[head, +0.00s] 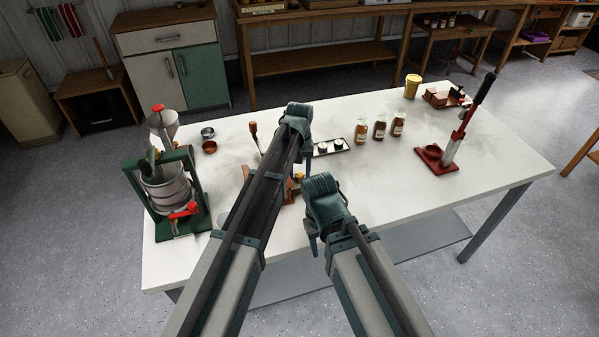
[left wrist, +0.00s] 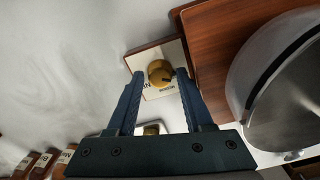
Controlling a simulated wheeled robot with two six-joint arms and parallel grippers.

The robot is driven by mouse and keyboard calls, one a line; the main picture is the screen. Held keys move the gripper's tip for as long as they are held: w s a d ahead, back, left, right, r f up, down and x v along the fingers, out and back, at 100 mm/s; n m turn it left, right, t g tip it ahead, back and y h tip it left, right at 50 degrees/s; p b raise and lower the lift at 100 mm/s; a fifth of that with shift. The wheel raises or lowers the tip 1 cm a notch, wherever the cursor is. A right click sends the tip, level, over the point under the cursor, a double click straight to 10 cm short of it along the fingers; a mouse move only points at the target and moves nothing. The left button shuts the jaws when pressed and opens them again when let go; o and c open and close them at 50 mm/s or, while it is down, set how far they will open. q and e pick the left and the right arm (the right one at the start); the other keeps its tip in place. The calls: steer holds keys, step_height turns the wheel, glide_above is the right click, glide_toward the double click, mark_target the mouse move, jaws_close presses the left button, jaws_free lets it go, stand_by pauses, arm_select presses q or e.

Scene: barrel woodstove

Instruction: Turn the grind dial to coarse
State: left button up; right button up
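The grind dial is a round brass knob (left wrist: 160,72) on a pale lettered plate (left wrist: 154,91) with a wooden edge, seen in the left wrist view. The lettering is too small to read fully. My left gripper (left wrist: 158,78) is open, with one fingertip on each side of the knob; I cannot tell if they touch it. In the head view a small brass spot (head: 299,176) shows beside my left arm, which hides most of the wooden grinder (head: 291,191). My right gripper (head: 313,240) is over the table's front edge, its fingers mostly hidden.
On the white table (head: 340,205) a green press (head: 168,195) stands left and a red lever press (head: 450,150) right. The table's right front is clear.

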mark_target(299, 175)
arm_select(q)
steer(key=shift+r, duration=0.15)
arm_select(e)
steer(key=shift+r, duration=0.15)
arm_select(q)
step_height(299, 175, up, 14)
steer(key=p, duration=1.4)
steer(key=shift+f, duration=0.2)
arm_select(e)
step_height(299, 175, up, 14)
steer(key=shift+f, duration=0.25)
arm_select(q)
steer(key=shift+s, duration=0.1)
